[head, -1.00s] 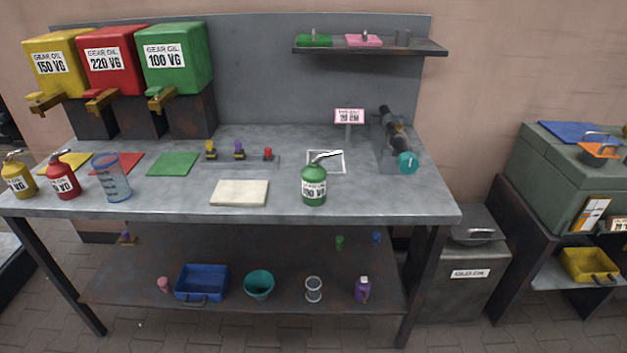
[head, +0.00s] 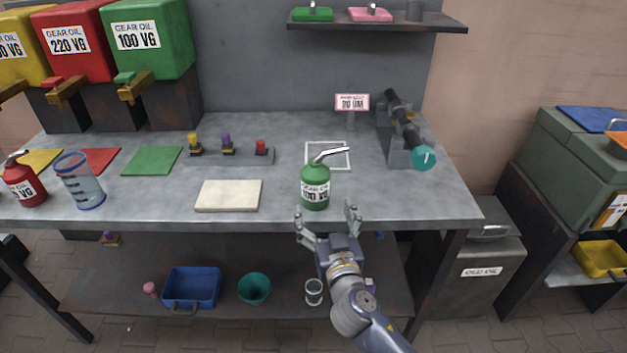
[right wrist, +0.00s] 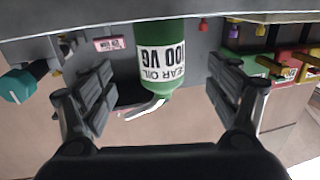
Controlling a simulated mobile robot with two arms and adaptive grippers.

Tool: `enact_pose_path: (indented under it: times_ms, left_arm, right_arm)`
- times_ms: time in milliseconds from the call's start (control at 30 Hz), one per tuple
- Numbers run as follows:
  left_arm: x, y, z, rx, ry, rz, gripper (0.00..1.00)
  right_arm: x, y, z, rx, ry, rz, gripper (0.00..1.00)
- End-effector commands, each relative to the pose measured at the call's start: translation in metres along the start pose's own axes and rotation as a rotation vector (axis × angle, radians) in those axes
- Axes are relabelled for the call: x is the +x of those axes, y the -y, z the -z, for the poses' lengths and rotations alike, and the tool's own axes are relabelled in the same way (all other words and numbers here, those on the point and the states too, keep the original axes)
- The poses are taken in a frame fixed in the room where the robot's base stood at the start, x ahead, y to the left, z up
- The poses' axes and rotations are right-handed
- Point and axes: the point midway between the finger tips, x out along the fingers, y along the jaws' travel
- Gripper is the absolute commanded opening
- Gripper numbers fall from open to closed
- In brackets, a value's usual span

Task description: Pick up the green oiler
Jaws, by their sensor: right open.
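The green oiler (head: 315,188) stands upright near the front edge of the workbench, with its silver spout pointing up to the right. Its label reads 100 VG. My right gripper (head: 327,214) is open and empty just in front of the oiler, at about the bench's front edge. In the right wrist view the oiler (right wrist: 162,62) appears upside down between the two spread fingers (right wrist: 160,95), with a gap on both sides. My left gripper is not in view.
A beige pad (head: 228,196) lies left of the oiler. A white square outline (head: 343,164) is behind it, and a dark device with a teal end (head: 424,157) stands to the right. A red oiler (head: 24,184) and a clear beaker (head: 80,181) stand far left.

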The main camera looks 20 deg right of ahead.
Motion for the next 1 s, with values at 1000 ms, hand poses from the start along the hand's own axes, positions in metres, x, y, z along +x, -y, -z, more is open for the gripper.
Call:
enact_pose_path:
  times_ms: [1000]
  left_arm:
    - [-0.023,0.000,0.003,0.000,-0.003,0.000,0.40]
  right_arm:
    - [0.102,0.000,-0.001,-0.003,0.003,0.000,0.82]
